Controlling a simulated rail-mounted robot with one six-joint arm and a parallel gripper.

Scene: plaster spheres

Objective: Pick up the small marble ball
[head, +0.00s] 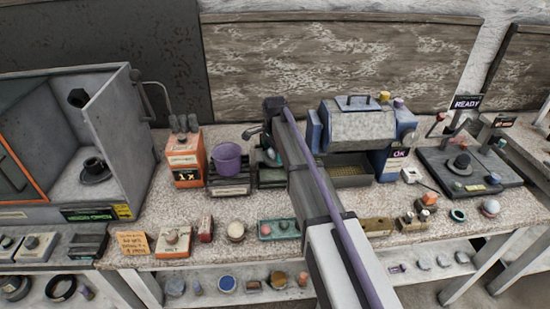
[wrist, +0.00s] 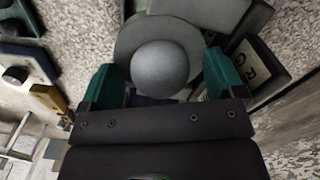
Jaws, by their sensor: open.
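In the wrist view a smooth grey ball (wrist: 160,66) sits on or in front of a wider round grey disc (wrist: 126,40). My gripper (wrist: 163,82) is open, with one green finger at each side of the ball's lower part. A gap shows between the ball and each finger, and I cannot tell the depth between them. In the head view my gripper (head: 268,152) is at the back of the bench, and my arm hides what is under it. A pale ball (head: 490,207) stands at the right of the bench and a cream one (head: 236,230) at the front. I cannot tell which is marble.
A purple pot (head: 227,158) and an orange box (head: 184,162) stand left of my gripper. A blue-grey machine (head: 362,128) stands close on its right. In the wrist view a dark block with a pale label (wrist: 258,65) lies just beyond the right finger.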

